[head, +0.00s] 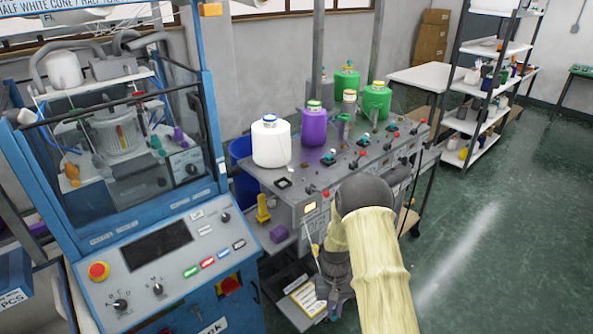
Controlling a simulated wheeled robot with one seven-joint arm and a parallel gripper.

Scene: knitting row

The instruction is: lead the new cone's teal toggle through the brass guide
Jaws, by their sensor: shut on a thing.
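My gripper (326,298) is low beside the front of the grey table, at the end of my pale-sleeved arm. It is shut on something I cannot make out. Small teal pieces stand on the table, one beside the purple cone (313,128) and another (365,138) farther right; I cannot tell which is the new cone's toggle. A white cone (270,143) and two green cones (376,103) stand there too. A yellow upright piece (263,209) is at the table's left end; I cannot tell whether it is the brass guide. Yarn is too fine to see.
The blue knitting machine (165,255) with its control panel fills the left. The grey table (300,190) carries red knobs and small fittings. A purple block (279,234) is at its left front. Shelves (490,90) stand at the back right; the green floor at right is clear.

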